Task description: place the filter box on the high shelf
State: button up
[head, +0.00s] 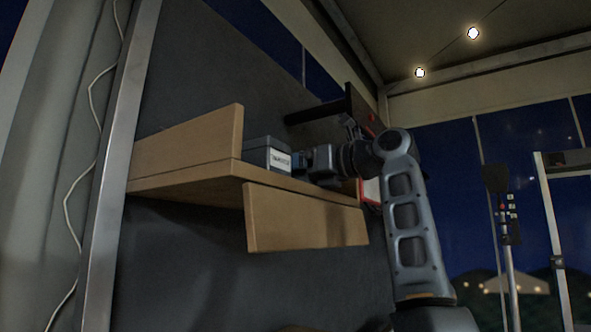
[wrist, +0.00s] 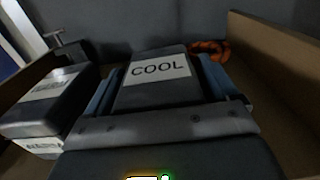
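A dark box with a white label reading COOL (wrist: 158,70) is between the two blue fingers of my gripper (wrist: 160,88) in the wrist view. The fingers lie close along both its sides; I cannot tell if they press on it. No label reading filter can be made out. In the head view my gripper (head: 303,161) reaches in from the right over the wooden shelf (head: 190,182). A grey box with a white label (head: 268,155) stands at its left there and hides part of the fingers.
A dark box with pale labels (wrist: 45,103) stands close left of my gripper in the wrist view. An orange coiled thing (wrist: 208,48) lies behind on the right. A wooden board (head: 300,219) edges the shelf front. A dark bracket (head: 320,111) juts out above my gripper.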

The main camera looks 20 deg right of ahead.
jog(key=shift+o, duration=0.9)
jog(key=shift+r, duration=0.15)
jog(key=b+v, duration=0.3)
jog(key=v, duration=0.9)
jog(key=shift+b, duration=0.4)
